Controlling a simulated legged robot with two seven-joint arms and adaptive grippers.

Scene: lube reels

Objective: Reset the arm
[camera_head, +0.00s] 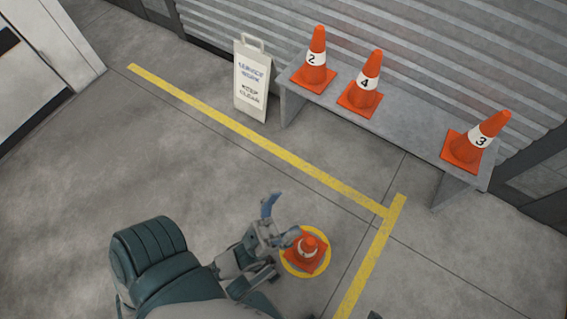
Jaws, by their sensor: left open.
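My left arm comes in at the bottom left with green and grey links. My left gripper (279,222) is open, with one blue-grey finger pointing up in the picture. An orange cone (307,248) stands on a yellow-rimmed round floor marker (324,265), just right of the gripper. The gripper partly overlaps the cone's left side in the picture; I cannot tell whether they touch. My right gripper is not clearly in view.
A grey bench (413,128) along the shutter holds cones numbered 2 (315,64), 4 (364,88) and 3 (476,145). A white sign (252,80) stands left of it. Yellow lines (245,130) cross the floor. Open floor lies to the left.

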